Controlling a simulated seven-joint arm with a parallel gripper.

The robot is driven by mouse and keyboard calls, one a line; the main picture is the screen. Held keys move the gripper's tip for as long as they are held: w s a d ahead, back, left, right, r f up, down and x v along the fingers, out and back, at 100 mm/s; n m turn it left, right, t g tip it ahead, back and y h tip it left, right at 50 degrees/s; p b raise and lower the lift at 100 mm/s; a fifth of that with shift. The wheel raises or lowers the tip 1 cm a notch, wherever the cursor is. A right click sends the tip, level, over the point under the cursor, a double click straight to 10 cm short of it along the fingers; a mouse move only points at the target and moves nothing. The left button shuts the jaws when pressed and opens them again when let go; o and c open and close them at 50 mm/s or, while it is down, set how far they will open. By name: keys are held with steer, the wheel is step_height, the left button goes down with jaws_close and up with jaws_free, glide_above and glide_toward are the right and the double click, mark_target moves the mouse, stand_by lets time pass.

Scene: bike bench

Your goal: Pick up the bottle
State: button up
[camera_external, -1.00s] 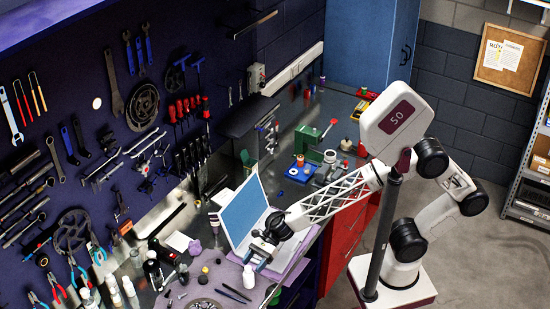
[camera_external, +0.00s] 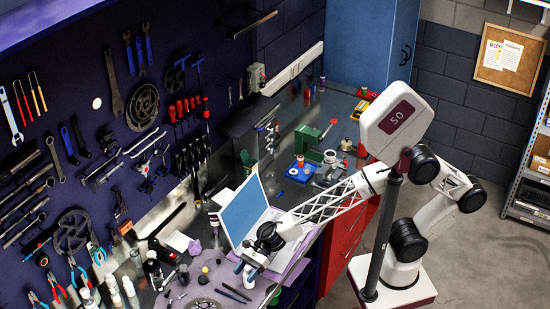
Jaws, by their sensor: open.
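My gripper (camera_external: 245,270) is open and points down over the front edge of the mat, in front of the laptop. A small white bottle (camera_external: 248,280) stands at the gripper, partly hidden by the fingers; I cannot tell whether they touch it. Other bottles stand to the left on the bench: a black one (camera_external: 152,269) and white ones (camera_external: 128,286), (camera_external: 113,292).
The open laptop (camera_external: 243,210) stands just behind my gripper. Dark tools (camera_external: 233,292) and small parts lie on the purple mat (camera_external: 207,268). Tools hang on the wall at left.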

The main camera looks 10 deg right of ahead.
mark_target(245, 277)
jaws_close()
stand_by(0.3)
steer(key=shift+r, duration=0.1)
steer(key=shift+r, duration=1.75)
steer(key=d+r, duration=0.1)
steer(key=d, duration=1.5)
steer(key=shift+w+r, duration=0.15)
steer(key=shift+w, duration=0.3)
